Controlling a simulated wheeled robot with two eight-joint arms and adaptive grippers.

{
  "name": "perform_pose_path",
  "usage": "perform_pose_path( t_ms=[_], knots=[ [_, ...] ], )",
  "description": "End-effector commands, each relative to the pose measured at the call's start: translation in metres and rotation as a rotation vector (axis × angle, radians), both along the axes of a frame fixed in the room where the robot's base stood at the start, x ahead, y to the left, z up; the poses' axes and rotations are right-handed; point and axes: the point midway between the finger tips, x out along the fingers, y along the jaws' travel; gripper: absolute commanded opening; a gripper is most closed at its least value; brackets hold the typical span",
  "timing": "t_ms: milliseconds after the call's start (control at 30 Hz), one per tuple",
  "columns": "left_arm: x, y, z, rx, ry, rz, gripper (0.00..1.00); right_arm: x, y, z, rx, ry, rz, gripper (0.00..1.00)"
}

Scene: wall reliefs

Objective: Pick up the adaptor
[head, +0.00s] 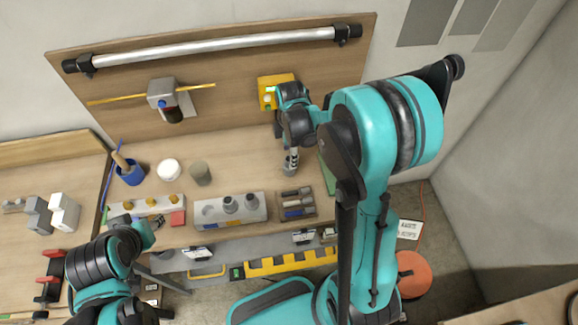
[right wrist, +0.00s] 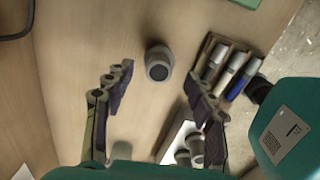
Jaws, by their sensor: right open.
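A grey cylindrical piece, which looks like an adaptor (right wrist: 158,63), stands on the wooden bench in the right wrist view, with a dark round top. In the head view it shows partly (head: 289,170) below my right gripper (head: 292,158). In the right wrist view my right gripper (right wrist: 158,92) is open and empty, its fingers apart on either side, with the piece beyond the fingertips and between their lines. Similar grey pieces (head: 231,204) stand in a light block (head: 208,216). My left gripper (head: 151,230) is over the bench's front edge at left; its jaws are unclear.
A tray with markers (right wrist: 210,49) lies right of the piece. A yellow box (head: 268,82) is on the back board behind my right arm. A grey cup (head: 200,173), a white round item (head: 168,169) and a blue cup (head: 131,176) stand to the left.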

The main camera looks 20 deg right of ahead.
Motion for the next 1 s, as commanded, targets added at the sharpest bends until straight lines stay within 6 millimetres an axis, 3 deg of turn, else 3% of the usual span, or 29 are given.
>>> perform_pose_path(
  t_ms=[200,500,533,733,1000],
  knots=[
    [0.000,0.000,-0.009,0.000,0.000,0.000,0.40,0.001,0.002,-0.034,0.000,-0.001,0.000,0.55],
    [0.000,0.000,-0.009,0.000,0.000,0.000,0.40,0.001,0.002,-0.040,0.000,-0.001,-0.001,0.55],
    [0.000,0.000,-0.009,0.000,0.000,0.000,0.40,0.001,0.002,-0.040,0.000,-0.001,-0.001,0.53],
    [0.000,0.000,-0.009,0.000,0.000,0.000,0.40,0.001,0.002,-0.040,0.000,-0.001,-0.001,0.00],
    [0.000,0.000,-0.009,0.000,0.000,0.000,0.40,0.001,0.002,-0.040,0.000,-0.001,-0.001,0.00]
  ],
)
